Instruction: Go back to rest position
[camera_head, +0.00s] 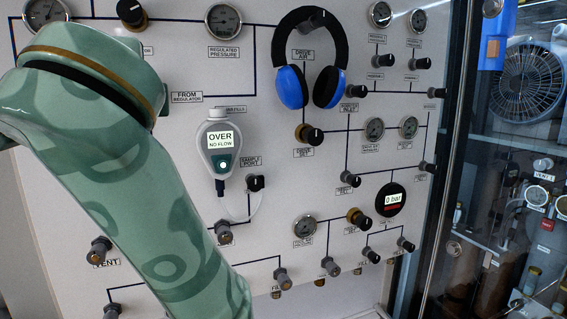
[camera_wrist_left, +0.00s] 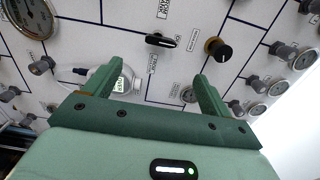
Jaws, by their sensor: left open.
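My left gripper (camera_wrist_left: 157,70) shows in the left wrist view with its two green fingers spread apart and nothing between them. It faces the white fill panel (camera_wrist_left: 75,35), which looks tilted in that view. In the head view my green left arm comes in from the left and crosses in front of the panel (camera_head: 180,60); its gripper cannot be made out there. My right gripper is in neither view.
Blue headphones (camera_head: 291,87) hang on the panel. Knobs, gauges and a round "0 bar" display (camera_head: 391,199) stick out. A glass cabinet (camera_head: 515,170) stands right.

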